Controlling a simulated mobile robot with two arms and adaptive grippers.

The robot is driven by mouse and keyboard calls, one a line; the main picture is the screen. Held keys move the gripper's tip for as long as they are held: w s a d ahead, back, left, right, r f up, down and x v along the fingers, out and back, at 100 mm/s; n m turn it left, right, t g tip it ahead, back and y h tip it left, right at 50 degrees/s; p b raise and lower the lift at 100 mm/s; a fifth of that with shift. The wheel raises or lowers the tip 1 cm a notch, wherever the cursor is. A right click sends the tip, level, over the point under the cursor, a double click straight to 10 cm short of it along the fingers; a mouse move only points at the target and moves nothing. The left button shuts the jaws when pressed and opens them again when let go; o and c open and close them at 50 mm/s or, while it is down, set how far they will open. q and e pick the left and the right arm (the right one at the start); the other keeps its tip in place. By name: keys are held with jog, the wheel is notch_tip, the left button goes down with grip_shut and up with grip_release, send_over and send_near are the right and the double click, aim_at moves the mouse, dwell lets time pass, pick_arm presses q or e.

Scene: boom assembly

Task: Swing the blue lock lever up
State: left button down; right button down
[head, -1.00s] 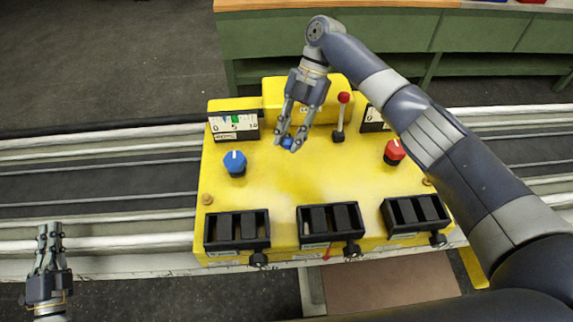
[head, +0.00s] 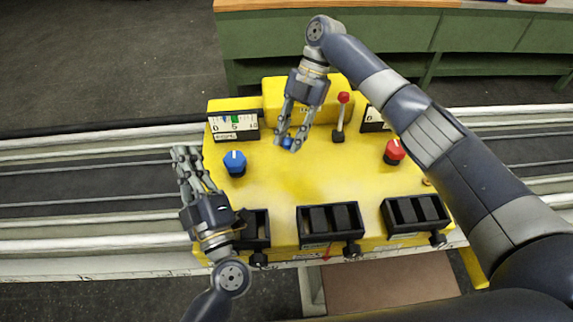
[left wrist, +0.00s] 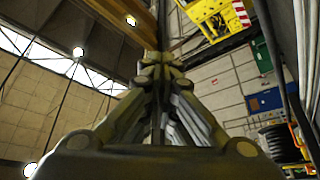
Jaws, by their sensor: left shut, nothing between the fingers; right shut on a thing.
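A small blue piece (head: 287,143), which looks like the blue lock lever, shows between the fingertips of my right gripper (head: 290,141), towards the back of the yellow panel (head: 300,180). The right gripper is shut on it and hides most of it, so its angle cannot be told. My left gripper (head: 186,153) is shut and empty. Its fingers are at the panel's left edge, left of the blue knob (head: 235,164) and apart from it. In the left wrist view the left fingers (left wrist: 162,62) close together with nothing between them.
A red-topped lever (head: 340,115) stands right of my right gripper. A red knob (head: 394,152) and black slotted boxes (head: 330,219) are on the panel. A dial (head: 233,127) sits at back left. Pale rails (head: 90,218) run left of the panel.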

jog(key=shift+d+f, duration=0.15)
pick_arm(q)
jog(key=s+d+f+n+g+h, duration=0.1)
jog(key=d+f+n+h, duration=0.2)
jog(key=d+n, duration=0.3)
jog(key=s+d+f+n+g+h, duration=0.2)
jog(key=d+f+n+h, duration=0.1)
jog(key=d+n, duration=0.3)
jog(key=s+d+f+n+g+h, duration=0.1)
jog(key=s+d+f+n+h, duration=0.1)
jog(key=d+n, duration=0.4)
jog(key=shift+f+n+g+h, duration=0.4)
jog(key=shift+f+n+h, duration=0.1)
jog(key=shift+n+h, duration=0.2)
jog(key=shift+w+d, duration=0.1)
jog(key=shift+d, duration=0.05)
jog(key=x, duration=0.9)
jog(key=shift+w, duration=0.25)
